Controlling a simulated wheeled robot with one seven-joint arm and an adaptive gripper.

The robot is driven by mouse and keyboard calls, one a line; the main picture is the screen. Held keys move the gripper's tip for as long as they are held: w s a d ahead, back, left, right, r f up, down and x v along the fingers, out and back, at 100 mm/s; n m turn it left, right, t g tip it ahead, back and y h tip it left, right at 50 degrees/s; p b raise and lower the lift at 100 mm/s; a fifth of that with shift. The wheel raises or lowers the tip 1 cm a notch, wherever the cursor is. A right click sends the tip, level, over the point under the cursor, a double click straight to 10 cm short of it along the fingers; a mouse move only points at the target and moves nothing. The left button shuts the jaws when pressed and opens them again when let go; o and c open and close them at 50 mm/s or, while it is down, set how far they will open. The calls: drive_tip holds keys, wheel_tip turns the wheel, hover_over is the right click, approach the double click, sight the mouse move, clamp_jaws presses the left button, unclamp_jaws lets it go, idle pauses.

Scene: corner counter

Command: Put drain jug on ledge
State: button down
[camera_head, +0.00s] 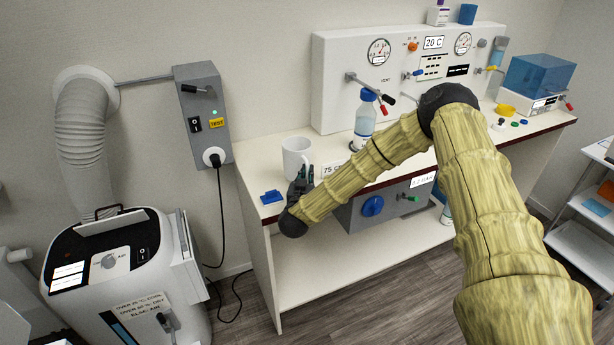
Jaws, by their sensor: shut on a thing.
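A white jug (295,155), mug-shaped and upright, is at the left end of the counter, either resting on the top or just above it. My gripper (306,175) is at the jug's lower right side, shut on it. The fingertips and the exact grip are partly hidden. No ledge is clearly marked; the top of the white gauge panel (415,33) forms a raised flat edge at the back, holding a small purple-capped bottle (438,14) and a blue cup (467,14).
A blue-capped bottle (365,118) stands right of the jug, behind my forearm. A small blue piece (271,197) lies near the counter's left front edge. Valve levers (370,88) stick out from the panel. A blue-lidded box (538,78) stands at the far right.

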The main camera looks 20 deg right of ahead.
drive_tip(key=shift+f, duration=0.65)
drive_tip(key=shift+f, duration=0.1)
drive_tip(key=c, duration=1.5)
unclamp_jaws()
drive_tip(key=shift+c, duration=0.2)
drive_tip(key=shift+s, duration=0.1)
drive_tip(key=b+v, duration=0.3)
drive_tip(key=v, duration=0.9)
